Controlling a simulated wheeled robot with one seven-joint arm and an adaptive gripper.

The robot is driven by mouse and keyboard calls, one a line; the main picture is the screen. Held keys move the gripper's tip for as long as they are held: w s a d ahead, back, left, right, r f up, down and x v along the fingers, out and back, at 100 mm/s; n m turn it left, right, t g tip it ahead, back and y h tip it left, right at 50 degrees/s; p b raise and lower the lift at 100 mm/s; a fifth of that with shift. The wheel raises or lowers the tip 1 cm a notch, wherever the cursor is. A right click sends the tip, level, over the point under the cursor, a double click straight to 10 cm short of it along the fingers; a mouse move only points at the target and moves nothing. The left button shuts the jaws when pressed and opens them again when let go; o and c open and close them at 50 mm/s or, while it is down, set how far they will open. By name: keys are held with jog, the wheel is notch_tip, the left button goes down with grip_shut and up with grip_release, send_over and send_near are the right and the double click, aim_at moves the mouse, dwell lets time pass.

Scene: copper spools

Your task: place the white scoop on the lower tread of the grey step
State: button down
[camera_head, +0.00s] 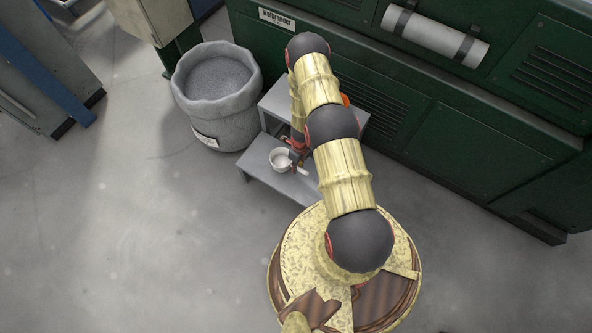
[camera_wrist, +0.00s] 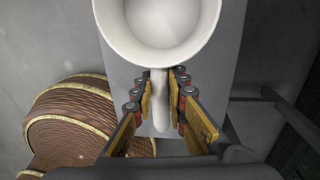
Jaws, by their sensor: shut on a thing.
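The white scoop (camera_head: 280,158) is a round cup with a straight handle, and it is at the lower tread (camera_head: 262,172) of the grey step. In the wrist view the scoop (camera_wrist: 160,48) is upright with its mouth toward the camera. My gripper (camera_wrist: 160,82) is shut on its handle, with a finger on each side. The lower tread (camera_wrist: 228,60) shows beneath the scoop. I cannot tell whether the scoop touches the tread. In the head view my gripper (camera_head: 297,155) is partly hidden by my arm.
The upper tread (camera_head: 275,100) of the step stands behind, partly hidden by my arm, with an orange thing (camera_head: 345,99) near it. A grey bin (camera_head: 215,95) stands at the left. Green machine cabinets (camera_head: 440,130) stand behind. The floor (camera_head: 120,240) at the left is clear.

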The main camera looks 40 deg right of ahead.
jog(key=shift+w+f+b, duration=0.15)
jog(key=shift+f+b, duration=0.5)
jog(key=shift+f, duration=1.1)
jog(key=shift+f, duration=0.1)
jog(key=shift+f, duration=0.1)
jog(key=c, duration=1.9)
grip_release()
jog(key=shift+o, duration=0.7)
